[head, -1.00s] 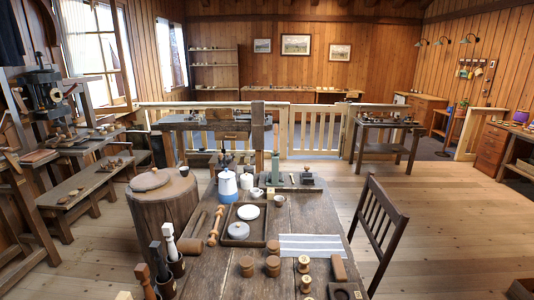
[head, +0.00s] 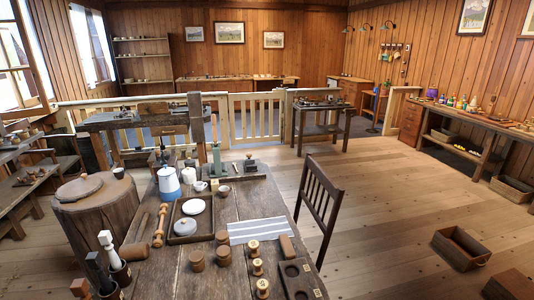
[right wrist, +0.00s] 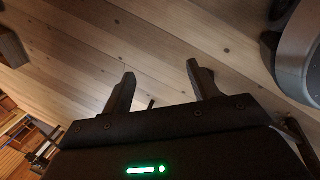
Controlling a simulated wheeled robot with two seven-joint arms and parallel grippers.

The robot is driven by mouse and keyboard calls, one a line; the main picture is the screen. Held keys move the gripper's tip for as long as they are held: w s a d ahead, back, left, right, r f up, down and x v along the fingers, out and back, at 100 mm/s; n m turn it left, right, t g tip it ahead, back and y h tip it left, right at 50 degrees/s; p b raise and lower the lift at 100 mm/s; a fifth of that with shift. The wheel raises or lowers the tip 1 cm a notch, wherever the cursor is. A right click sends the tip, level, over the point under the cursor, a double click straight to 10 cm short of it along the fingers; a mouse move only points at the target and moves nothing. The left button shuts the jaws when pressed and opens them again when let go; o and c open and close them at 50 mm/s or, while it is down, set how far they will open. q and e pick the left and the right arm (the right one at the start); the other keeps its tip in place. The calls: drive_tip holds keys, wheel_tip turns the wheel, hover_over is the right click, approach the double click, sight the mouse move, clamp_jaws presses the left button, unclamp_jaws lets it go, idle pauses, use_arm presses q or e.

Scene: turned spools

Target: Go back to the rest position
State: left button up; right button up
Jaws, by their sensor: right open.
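My right gripper (right wrist: 158,88) shows in the right wrist view with its two dark fingers spread apart. Nothing is between them, and the plank floor (right wrist: 160,30) lies beyond. Neither gripper shows in the head view, so my left gripper is out of sight. The wooden table (head: 190,262) stands in front of me. Turned spools stand on it: brown ones (head: 197,260) and pale-topped ones (head: 257,267) near a dark board with round hollows (head: 290,270).
A chair (head: 318,205) stands at the table's right side. A tree-stump block (head: 98,220) is at the left. Open wooden crates (head: 461,248) lie on the floor at right. A workbench (head: 470,122) lines the right wall. Floor between chair and crates is clear.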

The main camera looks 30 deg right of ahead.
drive_tip(key=a+f+y+b, duration=0.1)
drive_tip(key=a+f, duration=0.2)
drive_tip(key=a, duration=0.9)
drive_tip(key=s+a+f+m+y+b, duration=0.1)
drive_tip(key=a+f, duration=0.3)
drive_tip(key=a, duration=0.9)
drive_tip(key=shift+y+b, duration=0.5)
drive_tip(key=shift+y, duration=0.1)
